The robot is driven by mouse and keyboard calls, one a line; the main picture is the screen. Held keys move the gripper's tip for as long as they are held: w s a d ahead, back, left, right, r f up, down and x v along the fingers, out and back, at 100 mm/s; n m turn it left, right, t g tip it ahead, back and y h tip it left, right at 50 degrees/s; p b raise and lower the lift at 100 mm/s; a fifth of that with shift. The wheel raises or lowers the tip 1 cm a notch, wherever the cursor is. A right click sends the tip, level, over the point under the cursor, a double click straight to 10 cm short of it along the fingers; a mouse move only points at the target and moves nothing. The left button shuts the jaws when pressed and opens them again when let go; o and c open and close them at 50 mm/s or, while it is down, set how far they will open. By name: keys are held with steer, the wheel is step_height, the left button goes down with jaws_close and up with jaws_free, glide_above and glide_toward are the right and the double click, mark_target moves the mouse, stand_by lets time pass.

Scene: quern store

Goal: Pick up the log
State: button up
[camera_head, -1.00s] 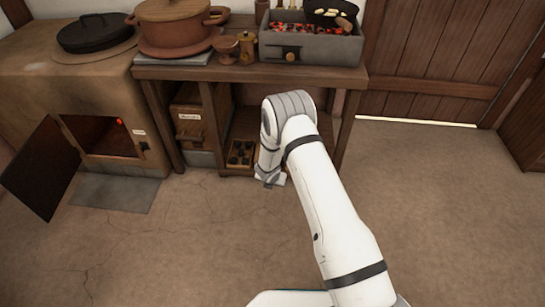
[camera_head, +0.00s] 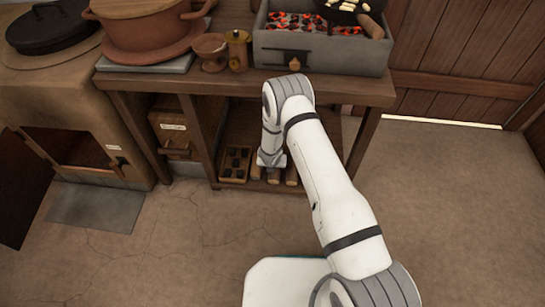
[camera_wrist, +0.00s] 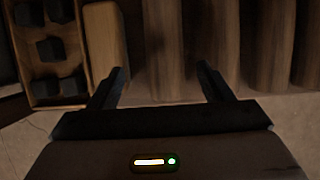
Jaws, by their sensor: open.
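Several brown logs lie side by side on the low shelf under the bench. One log (camera_head: 291,175) shows just right of my gripper in the head view. In the wrist view a log (camera_wrist: 164,45) lies ahead between my two fingers, with another log (camera_wrist: 212,35) close on its right and a paler one (camera_wrist: 105,45) on its left. My gripper (camera_wrist: 160,80) is open and empty, its fingertips over the near ends of the logs. In the head view my gripper (camera_head: 271,160) reaches down to the shelf front; its fingers are mostly hidden there.
A wooden tray (camera_head: 234,164) of dark lumps sits left of the logs. The bench (camera_head: 225,83) overhangs the shelf and carries a coal brazier (camera_head: 320,52). A bench leg (camera_head: 364,140) stands to the right. An open-mouthed clay oven (camera_head: 80,140) is at left.

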steer(key=b+x, duration=0.1)
steer(key=x, duration=0.1)
steer(key=b+x, duration=0.1)
steer(key=x, duration=0.2)
steer(key=b+x, duration=0.1)
steer(key=x, duration=0.2)
steer(key=shift+w+d+r, duration=0.1)
steer(key=shift+w+d, duration=0.05)
steer(key=shift+d, duration=0.25)
steer(key=shift+r, duration=0.1)
steer(key=c, duration=1.2)
